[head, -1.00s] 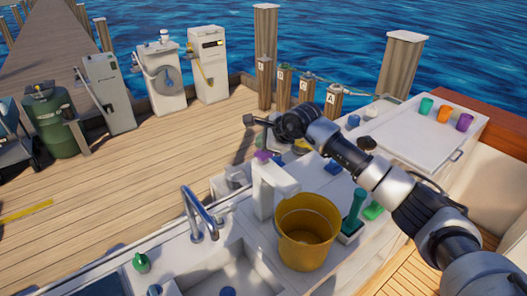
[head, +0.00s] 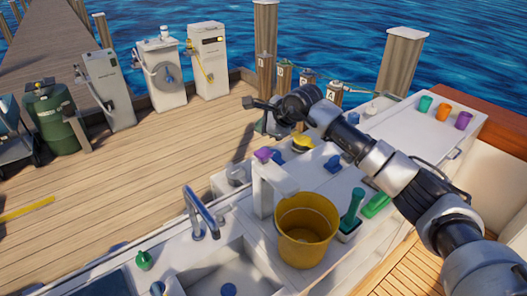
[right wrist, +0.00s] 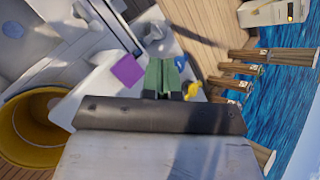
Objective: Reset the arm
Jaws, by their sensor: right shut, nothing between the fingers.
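My right arm comes in from the right side of the head view and reaches over the counter. My right gripper (head: 268,126) is at its far end, above the back edge of the counter, and points downward. In the right wrist view its green-grey fingers (right wrist: 163,76) are together with nothing between them. They appear beside a purple block (right wrist: 127,71) and a yellow item (right wrist: 194,90); I cannot tell the height above them. My left gripper is not in view.
A faucet (head: 204,213) and sink are to the left. Wooden posts (head: 307,80) stand behind.

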